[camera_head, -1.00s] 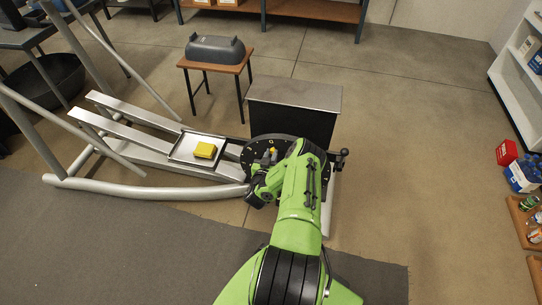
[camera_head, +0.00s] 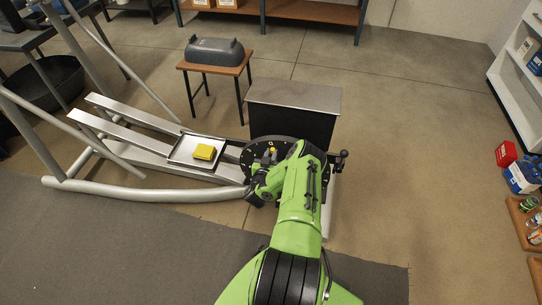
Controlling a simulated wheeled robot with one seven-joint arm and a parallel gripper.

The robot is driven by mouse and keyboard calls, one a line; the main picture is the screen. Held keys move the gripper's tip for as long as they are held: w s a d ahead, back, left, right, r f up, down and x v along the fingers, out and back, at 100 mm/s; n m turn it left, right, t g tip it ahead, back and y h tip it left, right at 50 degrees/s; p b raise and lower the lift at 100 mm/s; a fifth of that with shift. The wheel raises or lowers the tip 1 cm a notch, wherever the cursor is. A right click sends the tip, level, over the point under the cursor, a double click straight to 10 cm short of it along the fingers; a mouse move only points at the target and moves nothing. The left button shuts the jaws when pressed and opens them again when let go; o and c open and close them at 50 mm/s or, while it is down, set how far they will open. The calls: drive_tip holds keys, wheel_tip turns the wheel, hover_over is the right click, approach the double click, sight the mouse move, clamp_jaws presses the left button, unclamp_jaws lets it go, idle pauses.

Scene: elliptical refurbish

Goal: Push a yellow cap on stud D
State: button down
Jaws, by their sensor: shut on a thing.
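My gripper (camera_head: 266,178) is over the left part of a round black disc (camera_head: 257,148) with small light marks on it. A small yellow piece (camera_head: 273,150) shows at the disc just beyond the gripper. I cannot tell whether it is a cap or how it sits. The fingertips are small and partly hidden by my green arm, and what they hold cannot be made out. Stud D cannot be picked out at this size.
The disc belongs to a machine with silver rails (camera_head: 135,117) and a curved tube (camera_head: 140,193). A dark box (camera_head: 293,107) stands just behind the disc. A small wooden table (camera_head: 216,66) bears a grey cover (camera_head: 214,51).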

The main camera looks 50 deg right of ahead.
drive_tip(key=c, duration=1)
unclamp_jaws()
drive_tip(key=shift+o, duration=0.2)
drive_tip(key=p+v, duration=1.3)
drive_tip(key=v, duration=0.2)
drive_tip(key=shift+a, duration=0.35)
drive_tip(key=shift+s, duration=0.1)
